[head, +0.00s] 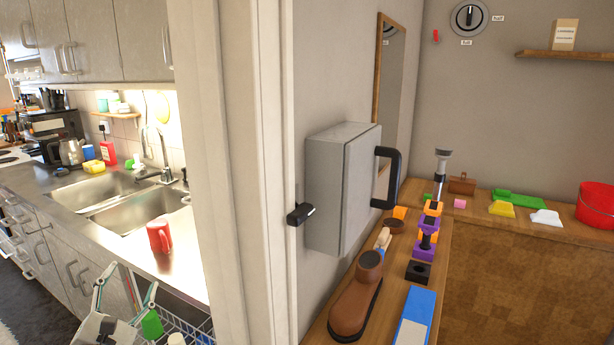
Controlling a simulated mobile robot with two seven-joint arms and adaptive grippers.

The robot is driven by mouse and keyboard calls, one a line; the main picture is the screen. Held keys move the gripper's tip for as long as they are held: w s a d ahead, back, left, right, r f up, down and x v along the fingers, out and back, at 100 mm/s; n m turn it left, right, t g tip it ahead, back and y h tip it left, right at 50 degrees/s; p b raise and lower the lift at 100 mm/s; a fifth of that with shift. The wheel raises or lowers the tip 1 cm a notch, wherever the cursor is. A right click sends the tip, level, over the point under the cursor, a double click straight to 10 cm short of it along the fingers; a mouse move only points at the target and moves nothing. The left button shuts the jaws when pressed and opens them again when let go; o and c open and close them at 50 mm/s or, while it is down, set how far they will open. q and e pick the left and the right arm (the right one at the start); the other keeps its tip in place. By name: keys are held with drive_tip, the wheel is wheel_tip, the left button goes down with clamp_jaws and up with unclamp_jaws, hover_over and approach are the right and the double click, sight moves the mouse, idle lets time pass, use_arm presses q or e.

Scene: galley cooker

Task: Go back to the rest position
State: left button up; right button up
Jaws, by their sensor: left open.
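My left gripper (131,278) is at the lower left of the head view. Its two thin fingers are spread wide and point up, with nothing between them. It is in front of the cabinet fronts, lower in the picture than the red mug (159,237). The mug stands upright on the steel counter (187,262), apart from the fingers. My right gripper is not in view.
A wire rack (200,328) with a green item (152,325) is close right of the gripper. A door frame (240,170) separates the kitchen from a room with a grey wall box (335,190) and a cluttered wooden shelf (455,250).

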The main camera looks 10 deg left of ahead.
use_arm(q)
drive_tip(key=s+d+f+m+g+h, duration=0.1)
drive_tip(key=s+d+f+m+h, duration=0.1)
drive_tip(key=d+f+m+h, duration=0.55)
drive_tip(key=s+d+f+m+g+h, duration=0.1)
drive_tip(key=s+d+f+m+h, duration=0.3)
drive_tip(key=d+m, duration=0.8)
drive_tip(key=s+f+m+g+y, duration=0.1)
drive_tip(key=s+f+m+g, duration=0.1)
drive_tip(key=s+f+m, duration=0.35)
drive_tip(key=s+f+m+g+y, duration=0.1)
drive_tip(key=s+f+m+g, duration=0.2)
drive_tip(key=f+m, duration=0.55)
drive_tip(key=s+f+m+g+y, duration=0.1)
drive_tip(key=s+f+m+g, duration=0.1)
drive_tip(key=s+f+m, duration=0.45)
drive_tip(key=w+d+n, duration=0.3)
drive_tip(key=d+n, duration=0.1)
drive_tip(key=d, duration=0.8)
drive_tip(key=shift+d+n+t, duration=0.3)
drive_tip(key=shift+d+n, duration=0.05)
drive_tip(key=shift+n, duration=0.05)
